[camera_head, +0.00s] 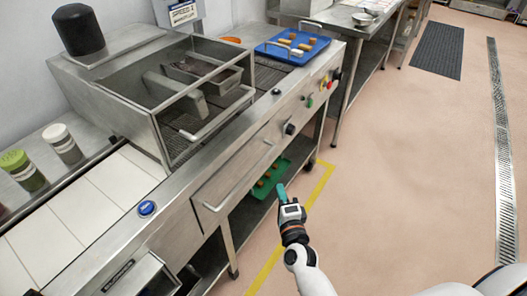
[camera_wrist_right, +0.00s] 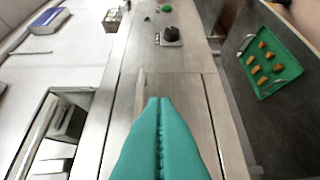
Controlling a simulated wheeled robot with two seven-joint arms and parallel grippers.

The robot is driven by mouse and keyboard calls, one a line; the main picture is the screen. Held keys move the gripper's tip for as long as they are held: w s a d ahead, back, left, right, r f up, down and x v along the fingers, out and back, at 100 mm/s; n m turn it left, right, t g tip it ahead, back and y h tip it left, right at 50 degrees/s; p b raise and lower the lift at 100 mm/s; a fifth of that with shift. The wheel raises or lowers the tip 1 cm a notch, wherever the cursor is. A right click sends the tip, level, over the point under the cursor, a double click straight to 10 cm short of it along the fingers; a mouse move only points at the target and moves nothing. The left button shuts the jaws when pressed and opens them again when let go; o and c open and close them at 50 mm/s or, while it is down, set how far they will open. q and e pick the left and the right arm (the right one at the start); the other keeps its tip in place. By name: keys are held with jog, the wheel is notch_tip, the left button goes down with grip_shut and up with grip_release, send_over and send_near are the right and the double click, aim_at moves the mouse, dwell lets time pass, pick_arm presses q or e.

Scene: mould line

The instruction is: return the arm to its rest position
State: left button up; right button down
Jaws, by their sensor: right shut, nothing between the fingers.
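My right gripper (camera_head: 281,190) is in front of the steel machine's front panel, beside the lower shelf. Its teal fingers also show in the right wrist view (camera_wrist_right: 160,105), pressed together with nothing between them. The arm comes up from the bottom of the head view. My left gripper is in neither view.
The steel machine (camera_head: 182,192) has a front handle, knobs and a blue button (camera_head: 147,208). A green tray (camera_head: 254,199) with several orange-brown pieces lies on its lower shelf. A blue tray (camera_head: 274,51) stands on top. The floor (camera_head: 420,170) to the right is clear.

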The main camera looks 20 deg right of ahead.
jog(key=s+a+f+n+g+y, duration=0.2)
jog(key=s+f+n+g, duration=0.35)
jog(key=f, duration=0.75)
jog(key=s+a+f+n+g+y, duration=0.2)
jog(key=s+f+n, duration=0.5)
jog(key=f, duration=0.7)
jog(key=s+d+f+n+g, duration=0.2)
jog(key=s+f, duration=0.3)
jog(key=s, duration=0.5)
jog(key=s+d+f+n+g+h, duration=0.1)
jog(key=s+f+n+g, duration=0.3)
jog(key=s, duration=0.6)
jog(key=s+d+f+n+g, duration=0.3)
jog(key=s+f, duration=0.3)
jog(key=s, duration=0.4)
jog(key=shift+d+f+h, duration=0.15)
jog(key=shift+d+h, duration=0.25)
jog(key=shift+d, duration=0.1)
jog(key=shift+s, duration=0.1)
